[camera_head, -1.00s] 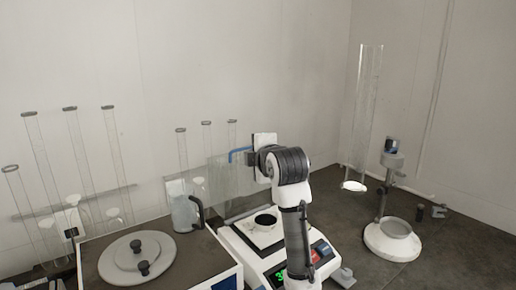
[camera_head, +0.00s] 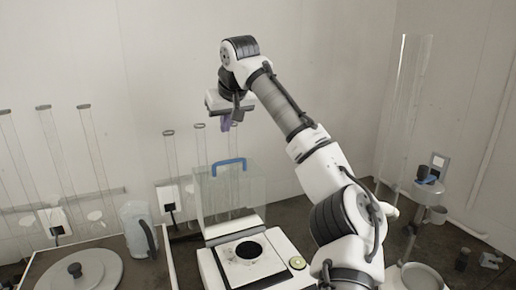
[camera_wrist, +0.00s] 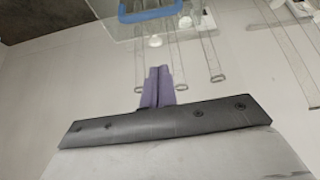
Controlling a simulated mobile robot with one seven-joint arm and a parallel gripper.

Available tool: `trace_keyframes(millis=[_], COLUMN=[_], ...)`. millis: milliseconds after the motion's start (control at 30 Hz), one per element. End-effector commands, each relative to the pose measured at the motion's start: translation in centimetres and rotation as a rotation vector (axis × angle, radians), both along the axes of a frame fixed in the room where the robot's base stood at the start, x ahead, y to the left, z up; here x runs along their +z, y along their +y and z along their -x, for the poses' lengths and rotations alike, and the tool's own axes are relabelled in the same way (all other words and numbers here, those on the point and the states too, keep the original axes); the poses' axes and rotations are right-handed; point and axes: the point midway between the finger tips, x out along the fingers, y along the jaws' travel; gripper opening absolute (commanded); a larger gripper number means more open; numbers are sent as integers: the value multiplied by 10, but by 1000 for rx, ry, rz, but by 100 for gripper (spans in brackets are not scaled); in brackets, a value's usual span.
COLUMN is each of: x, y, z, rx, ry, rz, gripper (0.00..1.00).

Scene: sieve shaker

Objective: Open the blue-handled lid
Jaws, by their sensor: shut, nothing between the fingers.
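The clear lid (camera_head: 232,205) stands upright at the back of the white balance (camera_head: 278,266). Its blue handle (camera_head: 228,162) is at the top edge. The balance's square plate with a dark round middle lies uncovered in front of it. My gripper (camera_head: 226,123) is above the blue handle, apart from it, with its purple fingers pointing down. In the wrist view the fingers (camera_wrist: 157,87) are together with nothing between them. The blue handle (camera_wrist: 150,11) and part of the clear lid (camera_wrist: 122,27) show at the top of that view, beyond the fingertips.
A grey round-lidded device (camera_head: 85,272) is at the left front, with a clear jug (camera_head: 137,228) beside it. Several tall glass tubes stand along the back wall. A tall clear cylinder (camera_head: 405,110) and a white-based stand (camera_head: 420,278) are at the right. Air above the balance is free.

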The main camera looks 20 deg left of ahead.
Motion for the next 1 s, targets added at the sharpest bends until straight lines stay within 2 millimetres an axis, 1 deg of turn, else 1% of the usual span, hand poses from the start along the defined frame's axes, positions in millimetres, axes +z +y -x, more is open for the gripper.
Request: trace_keyframes(millis=[33, 133, 267, 367, 700, 800, 1000], x=[3, 3, -7, -21, -81, -82, -86], y=[3, 4, 9, 15, 41, 31, 19], z=[3, 4, -1, -7, -31, -23, -11], rx=[-19, -43, -48, -47, -45, -45, -45], ry=[12, 30, 34, 33, 30, 27, 27], rz=[-1, -4, -3, -3, -4, -5, -6], gripper=[0, 0, 0, 0, 0, 0, 0])
